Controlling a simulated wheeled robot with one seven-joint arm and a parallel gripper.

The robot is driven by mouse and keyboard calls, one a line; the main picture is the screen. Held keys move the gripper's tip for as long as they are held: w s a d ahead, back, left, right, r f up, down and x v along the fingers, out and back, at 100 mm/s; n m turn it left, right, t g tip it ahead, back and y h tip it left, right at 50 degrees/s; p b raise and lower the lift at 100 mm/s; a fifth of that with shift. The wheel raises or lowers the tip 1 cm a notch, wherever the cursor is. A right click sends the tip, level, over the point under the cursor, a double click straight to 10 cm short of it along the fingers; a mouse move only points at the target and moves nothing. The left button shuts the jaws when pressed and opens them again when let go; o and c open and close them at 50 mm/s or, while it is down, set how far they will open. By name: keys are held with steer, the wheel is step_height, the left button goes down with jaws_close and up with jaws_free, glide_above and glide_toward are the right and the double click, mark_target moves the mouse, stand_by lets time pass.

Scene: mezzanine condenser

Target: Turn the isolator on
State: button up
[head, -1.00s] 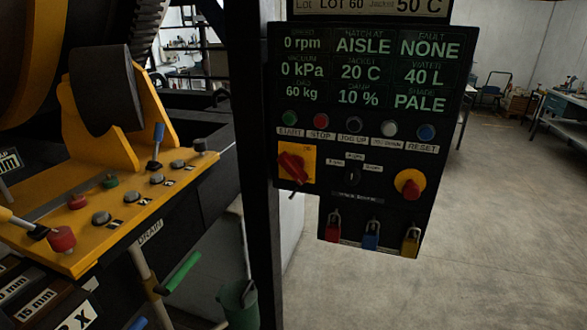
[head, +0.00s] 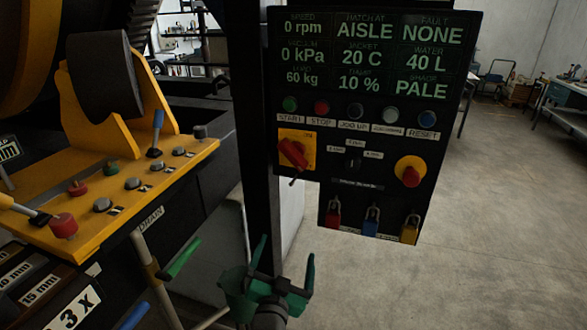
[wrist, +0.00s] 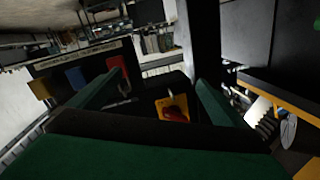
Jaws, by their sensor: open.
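The isolator (head: 292,153) is a red rotary handle on a yellow square plate, low on the left of the black control panel. Its handle sits at a slant, from upper left to lower right. In the wrist view the isolator (wrist: 174,109) shows between my gripper's fingers, a little way off. My gripper (head: 284,262) has green fingers, spread apart and empty. It is below the isolator in the head view, in front of the black post, and does not touch the panel.
The panel (head: 440,150) also carries push buttons, a red emergency knob (head: 411,172) on yellow, and red, blue and yellow padlocks (head: 371,222) along its bottom. A black post (head: 257,120) stands left of it. A yellow lever console (head: 130,180) is at left.

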steer(key=w+r+m+h, duration=0.25)
steer(key=w+r, duration=0.25)
steer(key=r, duration=0.5)
steer(key=m, duration=0.4)
glide_toward(292, 157)
steer(key=x, duration=1.1)
steer(key=shift+w+d, duration=0.15)
steer(key=shift+c, duration=0.6)
steer(key=c, duration=0.9)
